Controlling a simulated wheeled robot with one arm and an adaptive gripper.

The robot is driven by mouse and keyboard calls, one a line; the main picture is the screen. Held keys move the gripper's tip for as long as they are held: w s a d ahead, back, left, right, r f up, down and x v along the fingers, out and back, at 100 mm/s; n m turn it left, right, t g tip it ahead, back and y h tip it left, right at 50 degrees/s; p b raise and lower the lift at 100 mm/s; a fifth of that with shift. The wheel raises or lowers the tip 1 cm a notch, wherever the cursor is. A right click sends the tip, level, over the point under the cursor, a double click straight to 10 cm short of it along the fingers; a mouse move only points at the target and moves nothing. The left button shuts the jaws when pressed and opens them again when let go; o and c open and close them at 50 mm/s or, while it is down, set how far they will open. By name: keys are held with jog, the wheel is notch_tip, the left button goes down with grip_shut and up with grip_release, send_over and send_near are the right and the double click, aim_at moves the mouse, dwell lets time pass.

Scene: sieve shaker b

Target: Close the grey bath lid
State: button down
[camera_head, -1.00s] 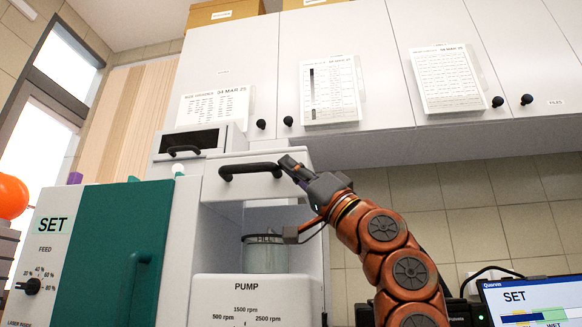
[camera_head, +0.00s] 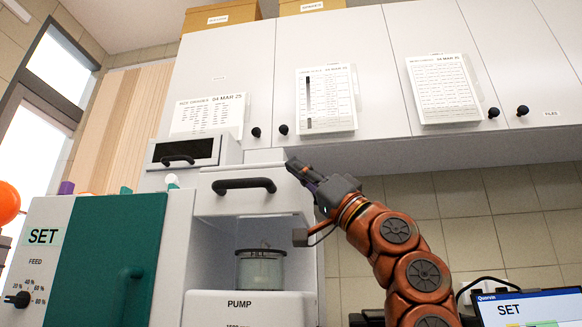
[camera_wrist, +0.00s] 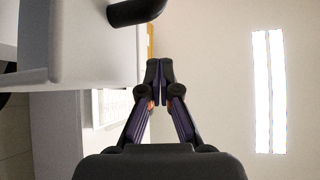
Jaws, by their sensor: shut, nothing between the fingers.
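The grey bath lid (camera_head: 258,198) is a pale panel with a black bar handle (camera_head: 244,185). It stands raised over an open bay, and a glass jar (camera_head: 260,268) shows inside below it. My gripper (camera_head: 291,163) is shut and empty, just right of and a little above the handle's right end, near the lid's upper right corner. I cannot tell whether it touches the lid. In the wrist view, my fingertips (camera_wrist: 159,66) are together, with the handle (camera_wrist: 136,10) and pale lid (camera_wrist: 90,40) at the upper left, apart from the fingers.
A white pump panel (camera_head: 250,305) stands below the bay. A teal door (camera_head: 110,255) and SET panel (camera_head: 45,240) are at the left. Wall cabinets (camera_head: 330,60) hang above. A monitor (camera_head: 530,308) stands at lower right.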

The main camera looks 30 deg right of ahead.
jog(key=s+d+f, duration=0.3)
jog(key=d+f, duration=0.2)
jog(key=f, duration=0.1)
jog(key=shift+s+f, duration=0.15)
jog(key=shift+s, duration=0.15)
